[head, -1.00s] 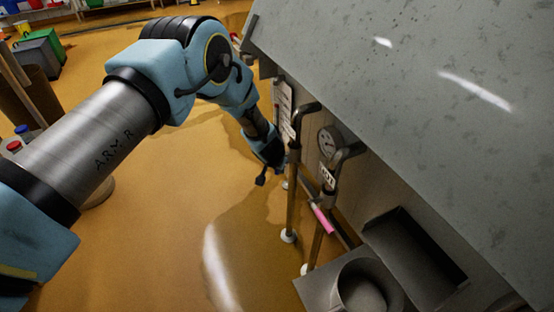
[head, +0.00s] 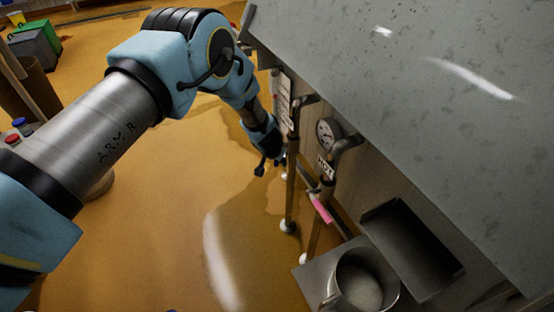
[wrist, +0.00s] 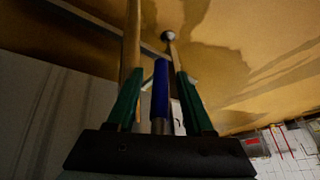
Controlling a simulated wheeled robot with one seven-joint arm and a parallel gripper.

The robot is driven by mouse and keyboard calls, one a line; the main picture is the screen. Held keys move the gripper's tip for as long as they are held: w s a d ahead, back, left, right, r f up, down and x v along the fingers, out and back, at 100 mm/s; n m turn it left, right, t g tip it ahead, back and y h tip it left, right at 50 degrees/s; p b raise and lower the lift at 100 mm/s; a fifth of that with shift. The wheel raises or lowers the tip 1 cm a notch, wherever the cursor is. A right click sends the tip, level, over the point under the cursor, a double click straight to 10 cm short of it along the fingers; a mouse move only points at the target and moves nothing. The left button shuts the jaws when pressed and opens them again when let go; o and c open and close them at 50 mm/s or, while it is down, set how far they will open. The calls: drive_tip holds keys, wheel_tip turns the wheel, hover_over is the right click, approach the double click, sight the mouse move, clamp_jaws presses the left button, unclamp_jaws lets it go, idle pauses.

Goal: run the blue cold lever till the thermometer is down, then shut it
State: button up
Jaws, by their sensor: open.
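The blue cold lever (wrist: 160,88) shows in the wrist view as a blue sleeve on a metal stem. It lies between the two green fingers of my gripper (wrist: 158,72), with gaps visible on both sides. My gripper (head: 270,165) is open, low beside the pipes in the head view, where the blue lever cannot be made out.
A HOT label (head: 325,166) and a pink-red lever (head: 321,208) sit on the nearer pipe. A metal pot (head: 362,283) and an empty tray (head: 412,250) stand at the lower right. A grey sloping surface (head: 420,80) overhangs the pipes.

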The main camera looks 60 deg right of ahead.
drive_tip(key=v, duration=1)
drive_tip(key=shift+a+r, duration=0.25)
drive_tip(key=shift+r, duration=0.05)
